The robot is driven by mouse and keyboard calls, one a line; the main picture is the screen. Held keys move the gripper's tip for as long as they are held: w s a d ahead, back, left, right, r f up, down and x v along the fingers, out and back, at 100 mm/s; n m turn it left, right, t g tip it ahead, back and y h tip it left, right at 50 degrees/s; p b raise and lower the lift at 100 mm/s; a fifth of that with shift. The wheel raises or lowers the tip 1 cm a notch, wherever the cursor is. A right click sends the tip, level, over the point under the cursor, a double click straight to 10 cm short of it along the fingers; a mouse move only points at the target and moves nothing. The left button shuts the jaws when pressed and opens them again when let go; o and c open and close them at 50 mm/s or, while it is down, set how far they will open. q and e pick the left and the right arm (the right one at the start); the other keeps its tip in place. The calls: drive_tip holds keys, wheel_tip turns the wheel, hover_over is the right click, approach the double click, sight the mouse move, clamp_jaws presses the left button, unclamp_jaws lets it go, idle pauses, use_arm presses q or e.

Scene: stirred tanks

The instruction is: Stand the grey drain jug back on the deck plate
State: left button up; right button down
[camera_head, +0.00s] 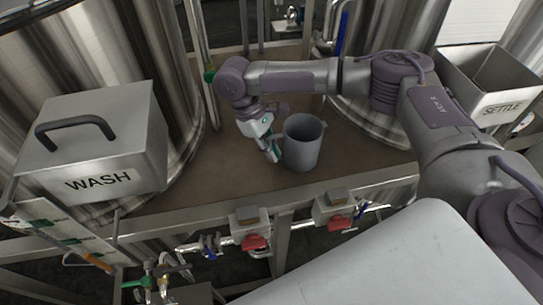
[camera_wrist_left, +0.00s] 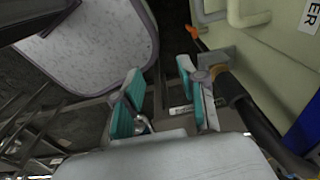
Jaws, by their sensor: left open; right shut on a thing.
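The grey drain jug (camera_head: 303,143) is upright at the brown deck plate (camera_head: 222,170), between the two steel tanks in the head view. I cannot tell whether its base touches the plate. My right gripper (camera_head: 272,152) is shut on the jug at its left side, where the handle seems to be; the fingers partly hide that side. My left gripper (camera_wrist_left: 165,110) shows only in the left wrist view. It is open, its two teal-padded fingers apart with nothing between them.
A steel box marked WASH (camera_head: 95,150) stands at left and one marked SETTLE (camera_head: 490,82) at far right. Bare plate lies left of the jug. In the left wrist view a pale cabinet (camera_wrist_left: 270,60) is at right.

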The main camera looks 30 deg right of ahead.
drive_tip(key=shift+r, duration=0.1)
drive_tip(key=c, duration=1.2)
unclamp_jaws()
drive_tip(key=shift+w+r, duration=0.1)
drive_tip(key=b+v, duration=0.2)
drive_tip(key=v, duration=0.9)
drive_tip(key=shift+w+a+r, duration=0.1)
drive_tip(key=shift+a+r, duration=0.1)
drive_tip(key=shift+r, duration=0.15)
